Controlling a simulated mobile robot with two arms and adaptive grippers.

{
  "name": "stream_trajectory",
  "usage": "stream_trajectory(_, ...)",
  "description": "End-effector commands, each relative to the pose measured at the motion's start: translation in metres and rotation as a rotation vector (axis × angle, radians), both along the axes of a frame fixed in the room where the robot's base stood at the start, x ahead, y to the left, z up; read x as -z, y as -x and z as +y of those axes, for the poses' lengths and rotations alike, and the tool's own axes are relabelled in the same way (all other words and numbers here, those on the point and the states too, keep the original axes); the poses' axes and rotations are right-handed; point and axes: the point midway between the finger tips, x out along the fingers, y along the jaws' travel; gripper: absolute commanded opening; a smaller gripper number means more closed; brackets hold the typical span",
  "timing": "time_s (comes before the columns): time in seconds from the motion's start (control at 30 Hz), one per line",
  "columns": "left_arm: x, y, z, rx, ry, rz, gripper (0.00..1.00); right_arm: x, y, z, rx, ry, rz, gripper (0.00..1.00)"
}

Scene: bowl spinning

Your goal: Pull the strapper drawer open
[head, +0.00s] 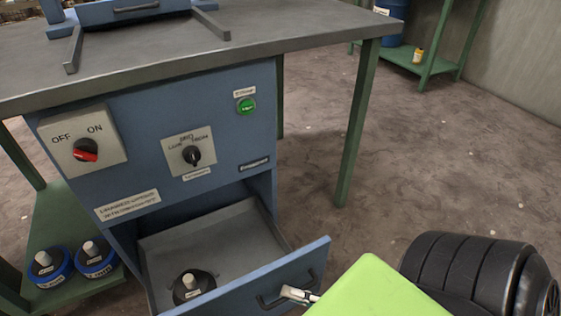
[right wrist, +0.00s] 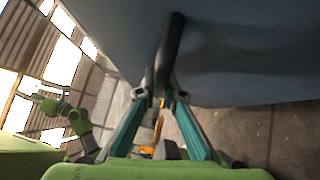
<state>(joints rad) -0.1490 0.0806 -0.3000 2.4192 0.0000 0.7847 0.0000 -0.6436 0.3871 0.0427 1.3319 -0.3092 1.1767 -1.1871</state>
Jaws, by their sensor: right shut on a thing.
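The strapper drawer (head: 325,252) is part of the blue cabinet (head: 222,105) under the grey tabletop. It stands pulled out, and its grey inside shows. A dark round thing with a pale cap (head: 193,283) is in the drawer. My right gripper (head: 300,294) is at the drawer's dark handle (head: 268,302). In the right wrist view its teal fingers are shut on the handle bar (right wrist: 171,45), against the blue drawer front. A green arm shows at the left of the right wrist view, probably my left one; its jaws are too small to read.
The cabinet front carries an OFF/ON switch (head: 86,150), a selector knob (head: 192,154) and a green button (head: 246,105). Two blue-rimmed round things (head: 95,260) sit on a low green shelf at left. A green table leg (head: 356,130) stands at right. Floor behind it is open.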

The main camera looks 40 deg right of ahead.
Motion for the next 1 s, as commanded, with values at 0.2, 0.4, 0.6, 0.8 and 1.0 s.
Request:
stream_trajectory(0.2, 0.002, 0.000, 0.001, 0.001, 0.002, 0.018, 0.46, 0.000, 0.026, 0.006, 0.000, 0.000, 0.002, 0.00)
stream_trajectory(0.4, 0.004, 0.000, 0.001, 0.001, 0.002, 0.026, 0.46, 0.000, 0.034, 0.008, 0.000, 0.001, -0.001, 0.00)
stream_trajectory(0.6, 0.004, 0.000, 0.001, 0.002, 0.003, 0.027, 0.46, 0.000, 0.035, 0.008, 0.000, 0.001, -0.001, 0.00)
stream_trajectory(0.8, 0.004, 0.000, 0.001, 0.002, 0.003, 0.027, 0.46, 0.001, 0.034, 0.008, 0.000, 0.001, 0.001, 0.16)
stream_trajectory(1.0, 0.004, 0.000, 0.001, 0.002, 0.004, 0.026, 0.46, 0.000, 0.034, 0.008, 0.000, 0.000, 0.000, 0.16)
